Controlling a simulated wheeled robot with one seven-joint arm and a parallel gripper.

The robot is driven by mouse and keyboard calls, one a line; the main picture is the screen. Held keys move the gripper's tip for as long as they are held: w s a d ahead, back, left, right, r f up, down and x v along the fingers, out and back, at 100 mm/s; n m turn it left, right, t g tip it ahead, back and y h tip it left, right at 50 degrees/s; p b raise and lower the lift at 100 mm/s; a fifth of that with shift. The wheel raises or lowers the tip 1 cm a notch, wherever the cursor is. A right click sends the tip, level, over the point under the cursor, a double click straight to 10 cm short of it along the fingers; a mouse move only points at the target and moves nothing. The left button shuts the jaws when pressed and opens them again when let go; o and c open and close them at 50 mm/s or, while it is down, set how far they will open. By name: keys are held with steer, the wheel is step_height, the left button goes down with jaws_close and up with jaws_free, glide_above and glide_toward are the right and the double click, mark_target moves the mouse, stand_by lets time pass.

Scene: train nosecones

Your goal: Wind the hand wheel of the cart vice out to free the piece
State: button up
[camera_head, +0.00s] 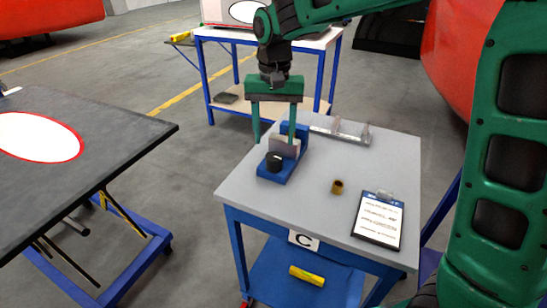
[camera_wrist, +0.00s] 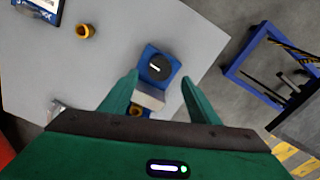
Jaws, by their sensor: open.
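The cart vice (camera_head: 291,171) is blue and stands at the far left part of the grey cart top. Its black round hand wheel (camera_head: 274,161) faces up at the near end and shows a pale bar in the wrist view (camera_wrist: 157,67). A light grey jaw block (camera_head: 284,147) sits behind the wheel. A small brass-coloured part (camera_wrist: 136,109) shows beside the block in the wrist view, partly hidden; I cannot tell how it is held. My gripper (camera_head: 274,141) is open and empty, pointing down above the vice. Its fingertips (camera_wrist: 160,76) appear on either side of the vice, apart from the wheel.
A brass bush (camera_head: 338,187) and a clipboard (camera_head: 378,218) lie on the cart top. A metal bracket (camera_head: 340,130) is at the back edge. A dark table (camera_head: 120,135) stands left across a floor gap, and a blue-framed bench (camera_head: 220,35) stands behind.

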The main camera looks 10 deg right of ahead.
mark_target(274, 156)
step_height(274, 156, down, 8)
steer(key=shift+f, duration=0.1)
steer(key=shift+c, duration=0.7)
steer(key=c, duration=0.9)
